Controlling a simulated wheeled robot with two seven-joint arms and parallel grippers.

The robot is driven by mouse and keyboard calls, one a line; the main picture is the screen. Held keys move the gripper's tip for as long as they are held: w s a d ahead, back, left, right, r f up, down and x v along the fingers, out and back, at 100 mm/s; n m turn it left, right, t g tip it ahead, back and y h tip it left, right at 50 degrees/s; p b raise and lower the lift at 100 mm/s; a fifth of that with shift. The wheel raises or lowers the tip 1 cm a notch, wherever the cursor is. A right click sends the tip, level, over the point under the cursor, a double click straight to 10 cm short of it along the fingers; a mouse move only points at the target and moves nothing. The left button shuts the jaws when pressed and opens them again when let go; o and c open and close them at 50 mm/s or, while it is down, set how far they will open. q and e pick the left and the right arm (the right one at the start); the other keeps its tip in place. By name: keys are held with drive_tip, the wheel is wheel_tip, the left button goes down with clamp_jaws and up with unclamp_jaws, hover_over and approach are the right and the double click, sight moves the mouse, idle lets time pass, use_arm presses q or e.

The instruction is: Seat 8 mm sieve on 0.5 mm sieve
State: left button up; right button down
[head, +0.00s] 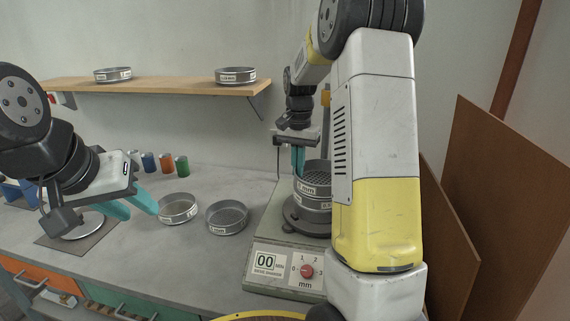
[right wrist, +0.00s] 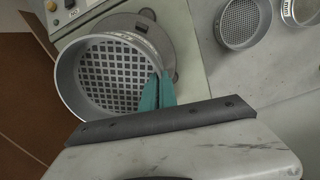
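The coarse-mesh sieve (head: 316,172), seemingly the 8 mm one, has large square holes and a partly readable "mm" label. My right gripper (head: 299,165) is shut on its rim wall; the teal fingers pinch the wall of the coarse sieve (right wrist: 105,75) in the right wrist view. Below it a second metal sieve (head: 318,206), its label mostly hidden by my right arm, stands on the shaker (head: 290,240). The coarse sieve is over this lower sieve; I cannot tell whether it is fully seated. My left gripper (head: 142,213) is open and empty, left of the bench sieves.
Two sieves (head: 178,209) (head: 228,217) lie on the bench left of the shaker. Two more sit on the wall shelf (head: 170,85). Several coloured canisters (head: 165,163) stand at the back. A dark mat (head: 75,240) is below my left gripper. Brown boards lean at right.

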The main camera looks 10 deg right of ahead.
drive_tip(key=shift+f, duration=0.1)
drive_tip(key=c, duration=1.6)
unclamp_jaws()
wheel_tip(320, 180, up, 7)
drive_tip(key=shift+r, duration=0.4)
